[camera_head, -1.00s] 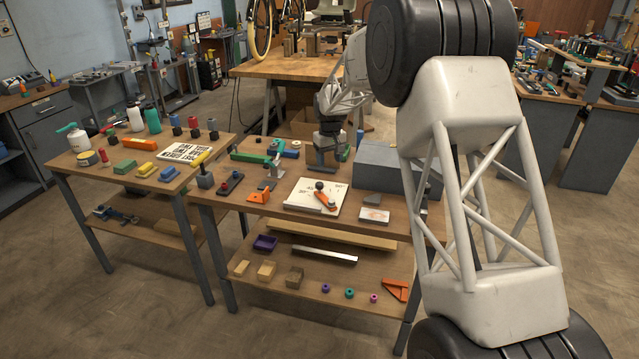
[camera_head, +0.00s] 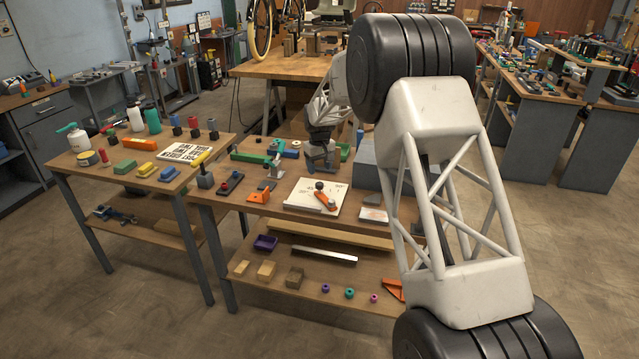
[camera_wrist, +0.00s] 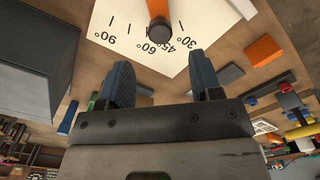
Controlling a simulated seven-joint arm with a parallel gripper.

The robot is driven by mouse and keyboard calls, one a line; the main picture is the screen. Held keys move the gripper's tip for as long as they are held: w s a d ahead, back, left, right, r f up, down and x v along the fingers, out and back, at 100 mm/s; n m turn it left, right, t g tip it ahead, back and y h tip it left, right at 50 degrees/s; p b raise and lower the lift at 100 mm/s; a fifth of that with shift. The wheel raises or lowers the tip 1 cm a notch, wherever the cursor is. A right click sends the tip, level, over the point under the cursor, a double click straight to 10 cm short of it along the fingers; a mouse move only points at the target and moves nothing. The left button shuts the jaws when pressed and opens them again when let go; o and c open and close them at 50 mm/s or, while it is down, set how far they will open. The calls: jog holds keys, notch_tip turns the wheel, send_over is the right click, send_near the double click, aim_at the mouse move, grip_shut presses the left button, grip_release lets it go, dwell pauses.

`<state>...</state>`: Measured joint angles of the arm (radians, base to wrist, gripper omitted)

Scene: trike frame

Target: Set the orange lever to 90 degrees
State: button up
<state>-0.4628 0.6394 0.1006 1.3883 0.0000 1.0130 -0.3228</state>
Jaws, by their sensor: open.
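The orange lever (camera_head: 326,201) is mounted on a white angle plate (camera_head: 300,196) on the middle bench, with a dark round knob (camera_head: 319,186) at its far end. In the wrist view, the lever (camera_wrist: 157,8) and its knob (camera_wrist: 157,27) show at the top. The knob lies near the middle of the printed scale, between the 90° and 30° labels; its exact angle is hard to read. My gripper (camera_head: 320,162) is above the bench just behind the plate. Its two fingers (camera_wrist: 161,78) are apart and empty, with the knob beyond them, not between them.
A grey box (camera_head: 366,178) stands right of my gripper, close to the plate; it fills the left of the wrist view (camera_wrist: 35,60). An orange part (camera_head: 259,196) and a grey-red block (camera_head: 230,184) lie left of the plate. A green part (camera_head: 250,157) lies behind.

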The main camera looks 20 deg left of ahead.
aim_at(320, 184)
jog(key=shift+f, duration=3.45)
grip_shut()
